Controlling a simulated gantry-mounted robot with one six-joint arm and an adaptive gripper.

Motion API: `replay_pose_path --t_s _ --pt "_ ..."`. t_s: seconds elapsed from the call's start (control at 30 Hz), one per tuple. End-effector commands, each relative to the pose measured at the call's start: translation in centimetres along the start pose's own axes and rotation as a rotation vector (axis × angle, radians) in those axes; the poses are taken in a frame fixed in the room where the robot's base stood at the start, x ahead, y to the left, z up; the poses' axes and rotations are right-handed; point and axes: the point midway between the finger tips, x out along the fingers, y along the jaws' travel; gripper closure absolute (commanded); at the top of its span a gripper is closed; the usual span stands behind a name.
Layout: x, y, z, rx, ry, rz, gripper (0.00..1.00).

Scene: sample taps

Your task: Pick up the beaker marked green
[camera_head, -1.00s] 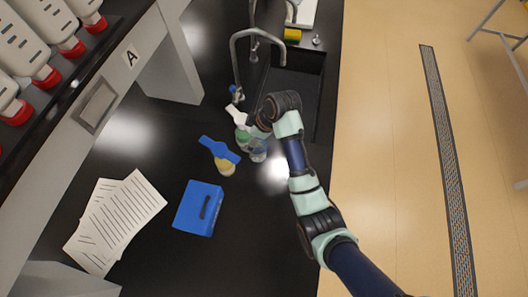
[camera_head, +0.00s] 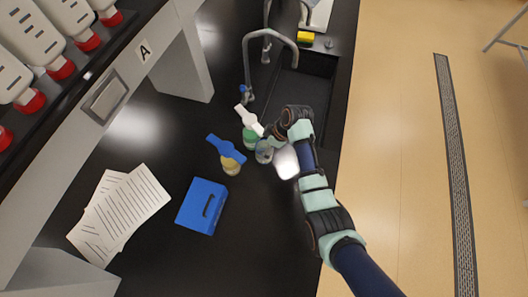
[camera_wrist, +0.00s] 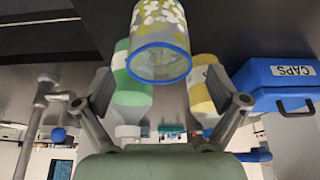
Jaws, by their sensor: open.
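A clear beaker (camera_wrist: 160,40) with a blue rim and a yellow-green and white pattern shows upside down at the top middle of the wrist view. It also stands on the black bench in the head view (camera_head: 264,152), where no green mark can be made out. My gripper (camera_wrist: 160,77) is open and empty, its fingers spread to either side of the view, with the beaker ahead between them and apart from them. In the head view my gripper (camera_head: 274,132) is just beside the beaker, its fingers mostly hidden by my wrist.
A green bottle (camera_head: 250,138) with a white top stands close behind the beaker. A yellow bottle (camera_head: 231,164) with a blue top is to its left. A blue CAPS box (camera_head: 202,207), papers (camera_head: 124,212), a tap (camera_head: 247,65) and the sink (camera_head: 300,95) surround them.

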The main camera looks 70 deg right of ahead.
Motion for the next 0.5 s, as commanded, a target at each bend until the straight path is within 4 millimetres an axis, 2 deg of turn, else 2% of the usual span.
replay_pose_path --t_s 0.07,0.27,0.5 --pt "0.55 0.03 0.0 0.0 0.0 0.001 0.04" --pt "0.59 0.03 -0.01 0.0 0.0 0.002 0.04" --pt "0.57 0.03 -0.02 0.0 0.001 0.002 0.44"
